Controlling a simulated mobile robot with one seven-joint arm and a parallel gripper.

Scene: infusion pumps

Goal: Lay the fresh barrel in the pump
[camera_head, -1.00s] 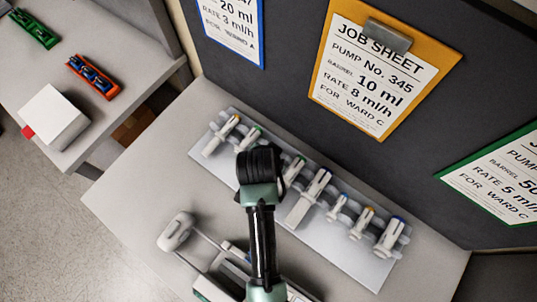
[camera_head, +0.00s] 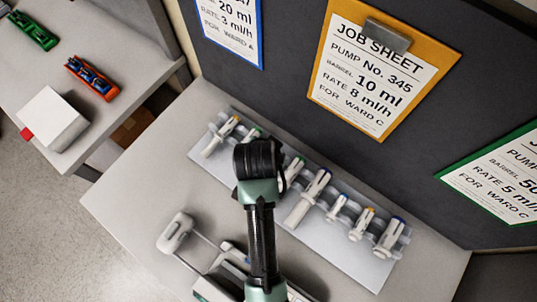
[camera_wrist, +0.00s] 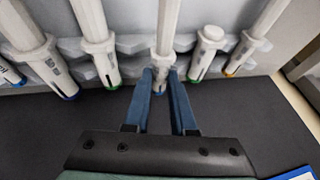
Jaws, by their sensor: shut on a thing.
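My gripper (camera_wrist: 162,80) is shut on a white barrel (camera_wrist: 167,35) with a blue end, its two blue fingers on either side of it. That barrel is in the row at the rack; whether it is lifted from its holder I cannot tell. In the head view my arm hides both the held barrel and the fingertips. The pump (camera_head: 225,279) lies on the table at the lower left of my arm, partly hidden by it. A pale grey block on rods (camera_head: 176,232) extends from the pump's left side.
The rack (camera_head: 312,240) holds several other barrels with orange, green and blue ends, close on both sides of my gripper. A dark board with job sheets (camera_head: 375,75) stands behind. The job sheet reads pump 345, 10 ml. The table's left part (camera_head: 125,200) is clear.

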